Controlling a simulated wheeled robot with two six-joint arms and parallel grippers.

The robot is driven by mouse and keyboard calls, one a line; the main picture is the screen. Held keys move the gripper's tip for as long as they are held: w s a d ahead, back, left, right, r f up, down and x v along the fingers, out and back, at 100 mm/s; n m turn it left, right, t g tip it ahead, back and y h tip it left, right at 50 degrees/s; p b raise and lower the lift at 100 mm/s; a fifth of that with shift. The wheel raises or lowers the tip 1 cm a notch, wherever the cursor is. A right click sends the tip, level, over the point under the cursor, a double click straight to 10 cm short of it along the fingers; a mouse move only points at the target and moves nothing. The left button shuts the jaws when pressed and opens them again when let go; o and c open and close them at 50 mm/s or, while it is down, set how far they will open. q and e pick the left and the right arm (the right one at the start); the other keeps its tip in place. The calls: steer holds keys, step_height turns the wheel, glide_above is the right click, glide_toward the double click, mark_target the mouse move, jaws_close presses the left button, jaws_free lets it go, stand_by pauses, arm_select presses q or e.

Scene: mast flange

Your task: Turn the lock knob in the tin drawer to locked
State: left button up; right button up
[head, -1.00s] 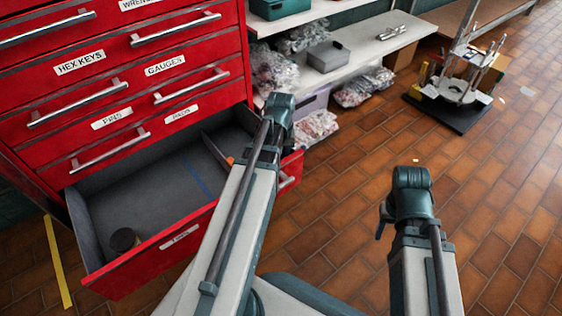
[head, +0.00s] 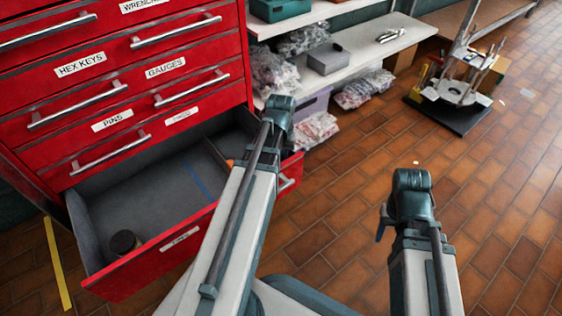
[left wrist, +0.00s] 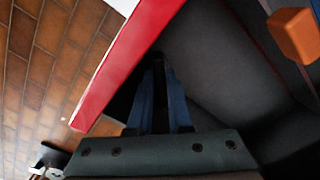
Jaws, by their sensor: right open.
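The tin drawer (head: 100,285) is the lowest drawer of the red cabinet and stands open. A small orange piece (head: 230,162), perhaps the lock knob, shows inside it beside my left arm. In the left wrist view a blocky orange piece (left wrist: 294,35) shows at the upper right, apart from the fingers. My left gripper (left wrist: 160,65) points down by the red drawer edge, over dark space. A dark strip lies between its fingers, and I cannot tell whether they touch. In the head view my arm hides it. My right gripper (head: 381,222) is open over the floor, mostly hidden by its wrist.
A dark round container (head: 124,241) stands in the drawer's near left corner. A grey divider (head: 215,152) and a blue line cross the drawer. A shelf (head: 365,45) with bagged parts stands behind. A mast-like stand (head: 455,90) is at the back right.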

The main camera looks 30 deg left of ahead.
arm_select(q)
steer(key=shift+o, duration=0.7)
steer(key=shift+r, duration=0.1)
step_height(320, 180, up, 14)
steer(key=p, duration=1.3)
steer(key=shift+p, duration=0.4)
steer(key=shift+f, duration=0.2)
steer(key=s+d+m+y, duration=0.1)
steer(key=s+d+m, duration=0.3)
steer(key=d, duration=0.9)
steer(key=s+d+m, duration=0.4)
steer(key=d, duration=0.8)
step_height(320, 180, up, 32)
steer(key=p, duration=3.2)
steer(key=shift+d, duration=0.2)
